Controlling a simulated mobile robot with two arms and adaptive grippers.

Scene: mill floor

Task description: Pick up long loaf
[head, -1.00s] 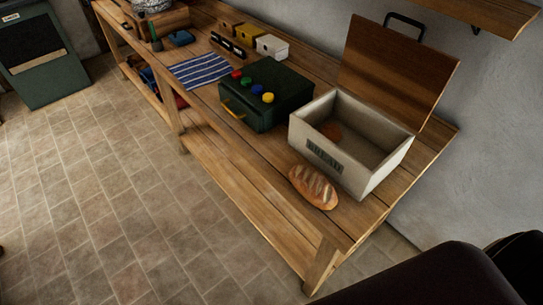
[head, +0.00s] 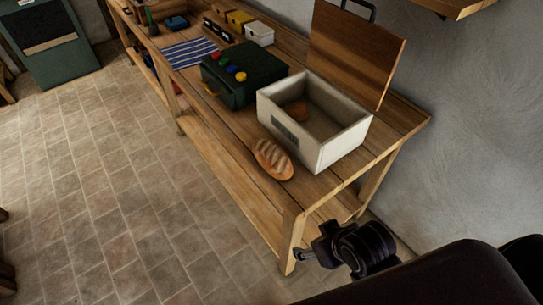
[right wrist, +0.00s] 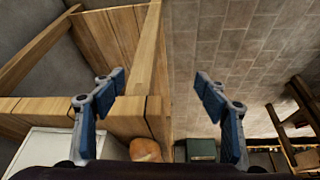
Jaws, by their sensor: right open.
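The long loaf (head: 272,160), brown with pale slashes, lies on the wooden bench in front of the white bread bin (head: 325,155). In the right wrist view the loaf (right wrist: 146,150) shows partly at the lower edge, beyond the bench's end. My right gripper (head: 304,257) is at the bench's near end, lower than the top and apart from the loaf. In the right wrist view its blue-padded fingers (right wrist: 160,84) are spread with nothing between them. My left gripper is not in view.
A green box (head: 243,75) with coloured knobs and a striped cloth (head: 190,53) are farther along the bench. A bench leg (head: 292,240) is close to my right gripper.

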